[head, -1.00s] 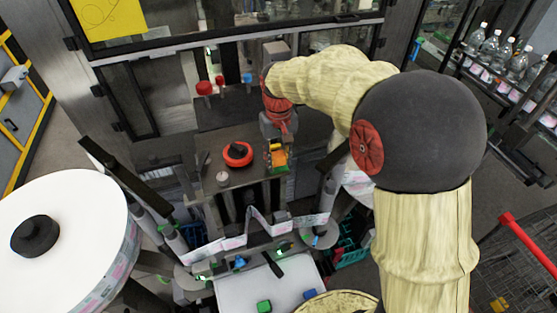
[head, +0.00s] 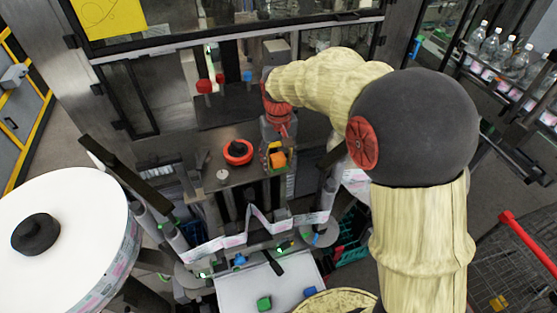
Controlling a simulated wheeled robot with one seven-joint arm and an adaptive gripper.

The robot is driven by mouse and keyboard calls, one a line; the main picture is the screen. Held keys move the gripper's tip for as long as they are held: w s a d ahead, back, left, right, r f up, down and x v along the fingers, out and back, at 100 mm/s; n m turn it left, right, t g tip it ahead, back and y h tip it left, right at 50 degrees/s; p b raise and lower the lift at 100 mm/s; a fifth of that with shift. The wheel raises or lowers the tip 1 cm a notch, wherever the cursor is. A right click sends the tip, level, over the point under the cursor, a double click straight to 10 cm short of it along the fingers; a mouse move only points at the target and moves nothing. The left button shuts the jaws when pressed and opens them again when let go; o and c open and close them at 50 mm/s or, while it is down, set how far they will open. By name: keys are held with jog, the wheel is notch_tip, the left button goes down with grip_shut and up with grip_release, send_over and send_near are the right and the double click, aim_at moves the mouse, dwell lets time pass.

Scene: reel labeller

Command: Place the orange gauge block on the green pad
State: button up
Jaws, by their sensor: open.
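The orange gauge block (head: 278,159) shows at the lower end of my gripper (head: 275,153), above the right end of the grey machine ledge. My gripper is open, with its small parts close around or in front of the block. I cannot tell whether the fingers touch the block. What lies directly under the block is hidden.
A red ring with a black knob (head: 238,152) and a small pale dial (head: 222,175) are left of my gripper on the ledge. A large white reel (head: 75,235) stands at left. A green block (head: 264,303) and a blue block (head: 309,292) lie on a white tray (head: 240,288).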

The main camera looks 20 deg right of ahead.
aim_at(279, 158)
notch_tip(279, 158, up, 11)
jog(key=b, duration=0.1)
jog(key=s+r+t, duration=0.3)
jog(key=s+r, duration=0.2)
jog(key=s, duration=0.8)
jog(key=s+f+t, duration=0.2)
jog(key=s+f, duration=0.1)
jog(key=s, duration=0.8)
jog(key=shift+s+f+t, duration=0.2)
jog(key=shift+s+t, duration=0.05)
jog(key=shift+t, duration=0.05)
